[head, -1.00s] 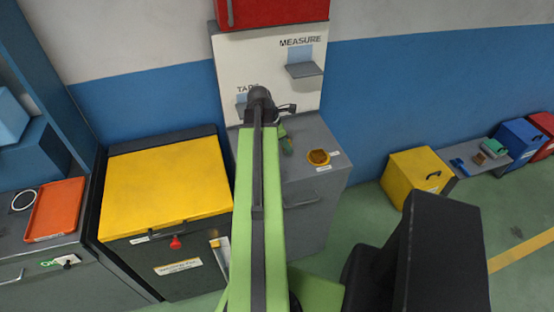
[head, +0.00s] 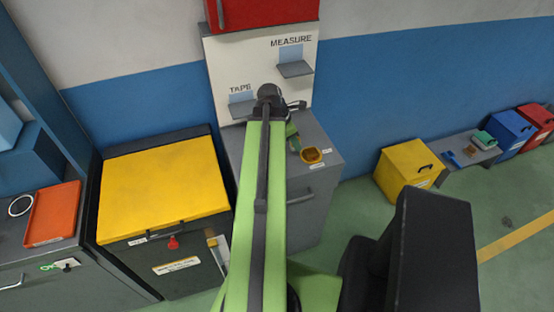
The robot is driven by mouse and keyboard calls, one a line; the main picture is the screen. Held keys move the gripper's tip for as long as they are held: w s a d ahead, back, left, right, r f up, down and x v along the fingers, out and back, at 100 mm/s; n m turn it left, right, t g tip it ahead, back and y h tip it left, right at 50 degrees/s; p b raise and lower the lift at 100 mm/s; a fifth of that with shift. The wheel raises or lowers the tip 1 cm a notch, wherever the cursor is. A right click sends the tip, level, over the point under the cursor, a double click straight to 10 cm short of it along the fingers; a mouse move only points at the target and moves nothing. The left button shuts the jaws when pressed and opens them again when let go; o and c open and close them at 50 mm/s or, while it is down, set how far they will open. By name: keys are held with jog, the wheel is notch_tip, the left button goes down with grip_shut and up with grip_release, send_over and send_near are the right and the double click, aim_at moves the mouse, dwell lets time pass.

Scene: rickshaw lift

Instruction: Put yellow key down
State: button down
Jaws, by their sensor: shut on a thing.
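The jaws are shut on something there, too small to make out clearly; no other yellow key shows. I cannot tell whether the tip touches the cabinet top. My arm hides part of the cabinet's left side.
A white board with small TAPE (head: 243,108) and MEASURE (head: 296,69) shelves stands behind the cabinet. A yellow-lidded chest (head: 163,185) and an orange tray (head: 54,213) are at left. A yellow box (head: 407,168) stands right. Green floor is open at right.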

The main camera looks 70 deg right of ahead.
jog(key=w+f+b, duration=0.1)
jog(key=w, duration=0.1)
jog(key=w+f, duration=0.1)
jog(key=w+f+b, duration=0.1)
jog(key=w+f, duration=0.1)
jog(key=shift+w+a+b, duration=0.1)
jog(key=shift+w+b, duration=0.2)
jog(key=shift+w, duration=0.35)
notch_tip(320, 180, down, 4)
jog(key=b, duration=0.4)
jog(key=shift+f, duration=0.1)
jog(key=shift+r, duration=0.2)
jog(key=shift+f, duration=0.15)
jog(key=c, duration=1.2)
grip_release()
jog(key=shift+o, duration=0.2)
